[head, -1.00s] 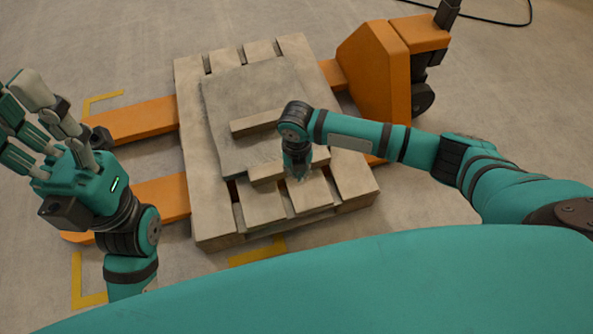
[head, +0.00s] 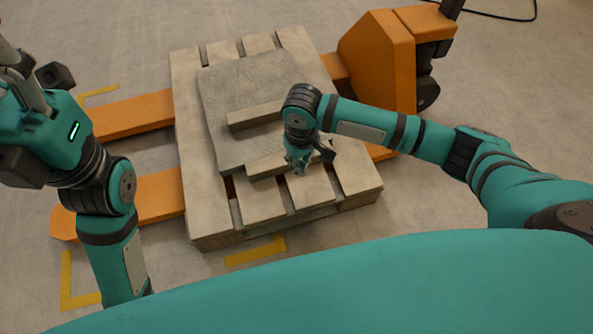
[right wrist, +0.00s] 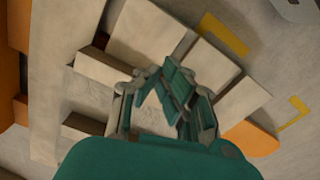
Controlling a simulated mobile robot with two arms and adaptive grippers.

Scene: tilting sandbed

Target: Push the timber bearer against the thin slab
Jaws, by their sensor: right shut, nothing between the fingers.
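The thin slab (head: 222,148) is a grey, rough, flat plate lying on the wooden pallet. One timber bearer (head: 256,115) lies across the slab. A second timber bearer (head: 266,166) lies along the slab's front edge; I cannot tell whether it touches the slab. Two bar ends, one (right wrist: 105,68) above the other (right wrist: 84,122), show in the right wrist view. My right gripper (head: 299,168) is shut and empty, pointing down beside the front bearer and hiding part of it. It also shows in the right wrist view (right wrist: 152,78). My left gripper (head: 18,65) is at the left edge, its fingers partly cut off.
The slatted pallet (head: 187,190) sits over the orange forks (head: 135,113) of a pallet truck (head: 378,60), whose body stands at the back right. Yellow marks (head: 255,251) lie on the floor. Floor to the left and front is open.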

